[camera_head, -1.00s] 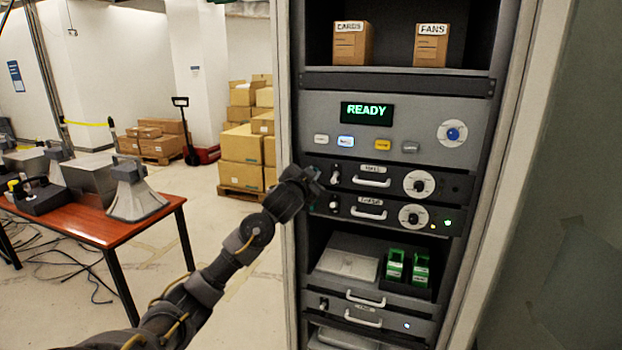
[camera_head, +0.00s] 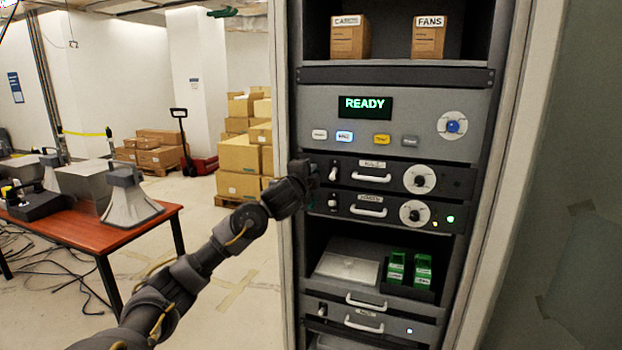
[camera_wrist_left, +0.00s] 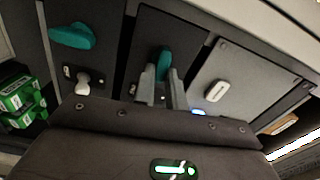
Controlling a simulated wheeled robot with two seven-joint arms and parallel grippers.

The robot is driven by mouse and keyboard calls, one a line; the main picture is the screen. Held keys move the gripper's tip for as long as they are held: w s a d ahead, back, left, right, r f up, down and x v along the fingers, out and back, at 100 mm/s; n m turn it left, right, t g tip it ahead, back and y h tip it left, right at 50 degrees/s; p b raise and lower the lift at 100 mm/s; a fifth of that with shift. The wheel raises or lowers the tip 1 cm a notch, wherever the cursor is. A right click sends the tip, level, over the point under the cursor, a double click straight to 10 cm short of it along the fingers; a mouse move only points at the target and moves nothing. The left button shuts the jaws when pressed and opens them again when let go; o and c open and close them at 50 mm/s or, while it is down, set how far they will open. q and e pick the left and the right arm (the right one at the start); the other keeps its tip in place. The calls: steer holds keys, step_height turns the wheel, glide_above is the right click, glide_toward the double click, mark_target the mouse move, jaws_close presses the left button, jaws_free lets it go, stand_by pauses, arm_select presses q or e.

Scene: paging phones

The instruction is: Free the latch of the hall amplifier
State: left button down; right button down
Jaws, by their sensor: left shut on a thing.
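Two dark amplifier drawers sit in the rack, an upper one (camera_head: 452,180) and a lower one (camera_head: 388,213), each with a white handle, a round dial and a small latch at its left. Their labels are too blurred to read surely. My left gripper (camera_head: 322,173) is at the left end of the upper drawer, by its latch (camera_head: 333,175). My right gripper is not in view.
Above the drawers is a panel with a READY display (camera_head: 365,107) and several buttons. Below is a bay with green modules (camera_head: 396,266). A red-brown table (camera_head: 120,235) with loudspeakers stands at the left. The rack's left post (camera_head: 283,110) is close to my gripper.

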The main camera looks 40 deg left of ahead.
arm_select(q)
steer(key=shift+f+m, duration=0.1)
steer(key=shift+m, duration=0.5)
steer(key=shift+b, duration=0.35)
steer(key=c, duration=1.4)
jaws_free()
steer(key=shift+c, duration=0.2)
steer(key=shift+s, duration=0.1)
steer(key=p+v, duration=0.1)
steer(key=v, duration=0.9)
steer(key=shift+s, duration=0.25)
steer(key=shift+d, duration=0.15)
